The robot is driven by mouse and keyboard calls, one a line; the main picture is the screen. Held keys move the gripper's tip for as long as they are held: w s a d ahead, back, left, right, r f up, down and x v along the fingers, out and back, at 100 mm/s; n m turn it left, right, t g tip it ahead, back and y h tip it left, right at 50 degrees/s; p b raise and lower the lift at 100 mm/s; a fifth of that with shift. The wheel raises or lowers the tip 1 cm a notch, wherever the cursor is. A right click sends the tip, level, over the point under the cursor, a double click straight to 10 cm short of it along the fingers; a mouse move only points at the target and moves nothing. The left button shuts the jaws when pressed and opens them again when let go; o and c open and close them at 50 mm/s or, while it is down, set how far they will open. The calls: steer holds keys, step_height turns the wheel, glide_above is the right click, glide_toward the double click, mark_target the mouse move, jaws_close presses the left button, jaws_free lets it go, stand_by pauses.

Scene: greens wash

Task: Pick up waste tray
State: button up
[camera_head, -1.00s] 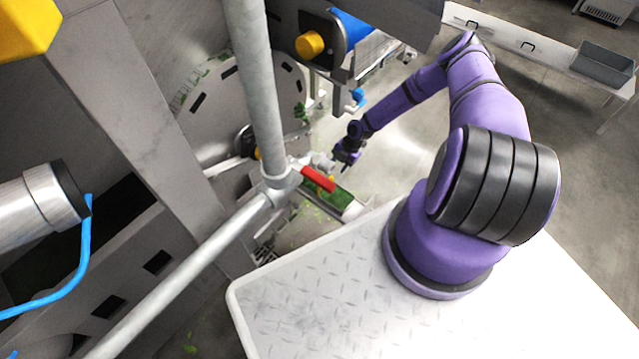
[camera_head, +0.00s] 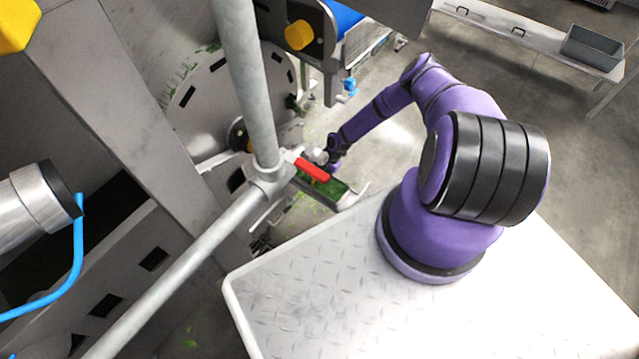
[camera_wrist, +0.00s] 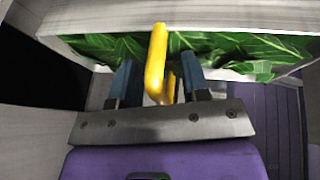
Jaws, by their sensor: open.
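The waste tray (camera_head: 343,200) is a narrow, pale tray holding green leaves, low beside the machine in the head view. In the wrist view the tray (camera_wrist: 225,14) spans the top of the picture, with leaves along it. Its yellow handle (camera_wrist: 157,62) stands out toward me. My gripper (camera_wrist: 160,75) is open, its two blue-grey fingers on either side of the handle, with gaps visible. In the head view my gripper (camera_head: 328,160) is small beside the tray, and its fingers cannot be made out clearly.
A grey metal post and rail (camera_head: 262,110) stand close on the left. Loose leaves litter the floor. Open floor lies to the right.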

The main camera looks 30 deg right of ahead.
steer(key=shift+a+f, duration=0.1)
steer(key=shift+f, duration=0.05)
jaws_close()
stand_by(0.4)
